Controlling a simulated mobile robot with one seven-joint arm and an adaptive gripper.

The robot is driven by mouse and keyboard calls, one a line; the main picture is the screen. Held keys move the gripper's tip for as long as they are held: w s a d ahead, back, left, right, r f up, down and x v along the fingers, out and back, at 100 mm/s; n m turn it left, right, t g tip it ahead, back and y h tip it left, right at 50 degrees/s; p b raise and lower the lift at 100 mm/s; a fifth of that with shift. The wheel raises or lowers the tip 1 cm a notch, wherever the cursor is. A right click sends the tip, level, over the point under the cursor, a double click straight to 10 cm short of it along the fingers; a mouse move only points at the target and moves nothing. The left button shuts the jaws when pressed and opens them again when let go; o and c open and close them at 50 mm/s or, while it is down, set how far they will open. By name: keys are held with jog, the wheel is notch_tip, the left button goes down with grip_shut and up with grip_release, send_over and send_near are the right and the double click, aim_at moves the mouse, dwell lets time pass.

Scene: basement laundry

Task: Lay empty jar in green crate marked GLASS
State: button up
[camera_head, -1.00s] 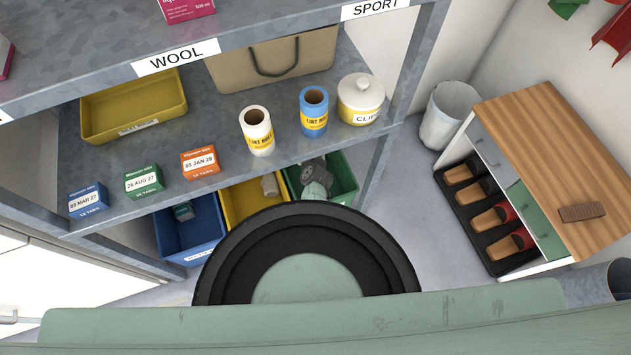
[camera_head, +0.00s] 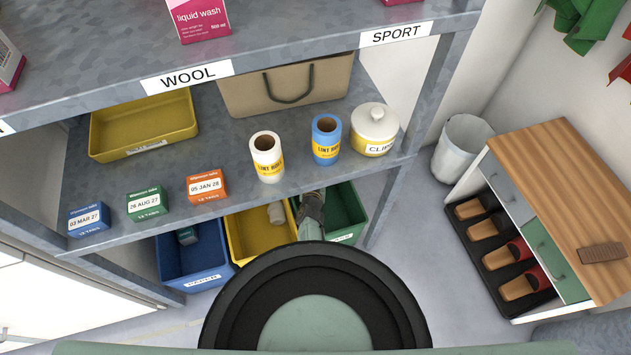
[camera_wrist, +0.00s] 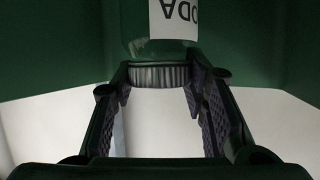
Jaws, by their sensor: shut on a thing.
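The green crate (camera_head: 346,215) stands on the floor under the shelf, at the right end of a row of crates. My gripper (camera_head: 312,205) reaches into its left part, partly hidden by the shelf edge and my own body. In the wrist view, my gripper (camera_wrist: 158,78) is shut on the jar (camera_wrist: 132,40), with its fingers either side of the ribbed lid. The jar is clear, with a white label ending in "ODA", upside down in this view. Green walls surround it. Whether the jar touches the crate bottom cannot be told.
A yellow crate (camera_head: 250,245) holding a beige object and a blue crate (camera_head: 193,262) stand to the left. The shelf (camera_head: 225,145) above carries lint rolls, a lidded pot and small boxes. A wooden-topped cabinet (camera_head: 555,190) and white bin (camera_head: 460,147) stand right.

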jog(key=shift+f+b, duration=0.7)
jog(key=shift+f, duration=0.75)
jog(key=shift+f+b, duration=0.65)
jog(key=o, duration=1.2)
jog(key=shift+o, duration=0.2)
jog(key=shift+r, duration=0.1)
